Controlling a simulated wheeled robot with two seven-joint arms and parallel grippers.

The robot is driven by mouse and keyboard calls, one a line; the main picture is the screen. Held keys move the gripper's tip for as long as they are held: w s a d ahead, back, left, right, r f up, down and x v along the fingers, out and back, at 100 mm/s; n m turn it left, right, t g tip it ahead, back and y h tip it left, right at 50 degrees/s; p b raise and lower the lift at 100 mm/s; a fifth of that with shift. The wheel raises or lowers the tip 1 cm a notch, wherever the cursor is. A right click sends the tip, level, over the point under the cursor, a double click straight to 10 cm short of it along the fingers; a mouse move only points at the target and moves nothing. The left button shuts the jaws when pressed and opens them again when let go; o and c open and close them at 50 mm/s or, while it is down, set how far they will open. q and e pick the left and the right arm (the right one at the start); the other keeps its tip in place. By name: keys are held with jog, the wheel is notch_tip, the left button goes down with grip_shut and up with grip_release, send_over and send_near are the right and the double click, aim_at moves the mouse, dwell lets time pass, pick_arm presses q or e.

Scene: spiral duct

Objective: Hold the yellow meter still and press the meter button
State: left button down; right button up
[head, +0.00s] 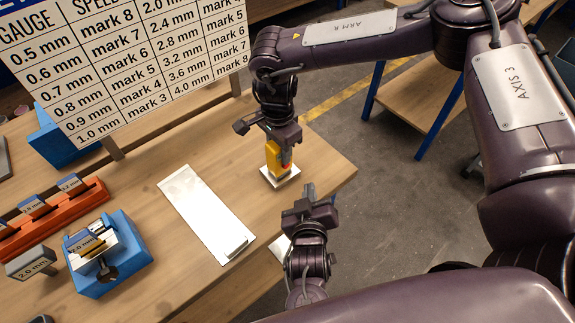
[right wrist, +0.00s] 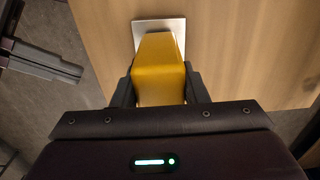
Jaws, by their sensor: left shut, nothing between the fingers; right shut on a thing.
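The yellow meter (head: 273,158) stands upright on a small pale square plate (head: 283,180) near the table's right edge. A red spot, perhaps its button, shows on its right side (head: 286,165) in the head view. My right gripper (head: 270,136) comes from above and is shut on the meter's upper part. In the right wrist view the yellow meter (right wrist: 158,72) sits between the two fingers (right wrist: 158,88), above the plate (right wrist: 172,28). My left gripper (head: 309,192) is shut and empty, below and right of the meter, apart from it. Its dark fingers also show at the left of the right wrist view (right wrist: 45,65).
A white sheet-like strip (head: 205,212) lies on the table (head: 150,190) left of the meter. A blue block fixture (head: 105,255) and an orange rack (head: 50,220) stand farther left. A gauge chart board (head: 130,60) stands at the back. Open floor lies to the right.

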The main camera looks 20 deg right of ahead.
jog(key=o, duration=1.2)
notch_tip(320, 180, up, 12)
pick_arm(q)
jog(key=shift+s, duration=0.1)
